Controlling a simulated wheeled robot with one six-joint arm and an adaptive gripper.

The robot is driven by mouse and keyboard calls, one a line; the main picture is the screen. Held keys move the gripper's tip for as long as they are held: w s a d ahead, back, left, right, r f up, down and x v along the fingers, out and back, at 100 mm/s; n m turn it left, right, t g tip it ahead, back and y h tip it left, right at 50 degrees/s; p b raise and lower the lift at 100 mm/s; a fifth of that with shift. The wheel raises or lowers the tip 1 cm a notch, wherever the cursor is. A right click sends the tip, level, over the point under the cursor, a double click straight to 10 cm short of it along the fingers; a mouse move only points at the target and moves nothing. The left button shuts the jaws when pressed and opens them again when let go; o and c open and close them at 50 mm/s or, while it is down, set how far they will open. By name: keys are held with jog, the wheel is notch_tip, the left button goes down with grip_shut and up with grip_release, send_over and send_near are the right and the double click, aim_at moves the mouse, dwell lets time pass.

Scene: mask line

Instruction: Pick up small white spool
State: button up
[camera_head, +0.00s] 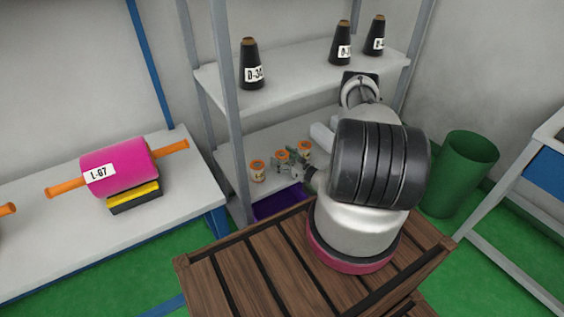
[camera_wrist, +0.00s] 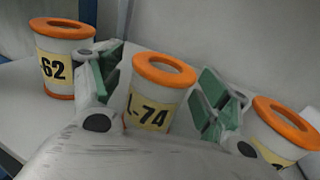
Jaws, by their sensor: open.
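Three small white spools with orange rims and yellow labels stand upright on the lower shelf. In the wrist view the left spool (camera_wrist: 62,62) reads "62", the middle spool (camera_wrist: 155,95) reads "L-74", and the right spool (camera_wrist: 278,135) is partly cut off. In the head view they show as the left spool (camera_head: 257,172), the middle spool (camera_head: 282,157) and the right spool (camera_head: 304,149). My gripper (camera_wrist: 160,90) is open, with its green-padded fingers on either side of the middle spool. I cannot tell whether either finger touches it. My gripper also shows in the head view (camera_head: 287,168).
The upper shelf (camera_head: 290,85) holds black cones and lies above my arm. Grey posts (camera_head: 228,100) frame the rack. A purple bin (camera_head: 280,203) sits below the lower shelf. A table (camera_head: 190,205) with a magenta roll (camera_head: 118,166) stands left; a green bin (camera_head: 458,172) stands right.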

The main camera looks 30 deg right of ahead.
jog(key=c, duration=1.2)
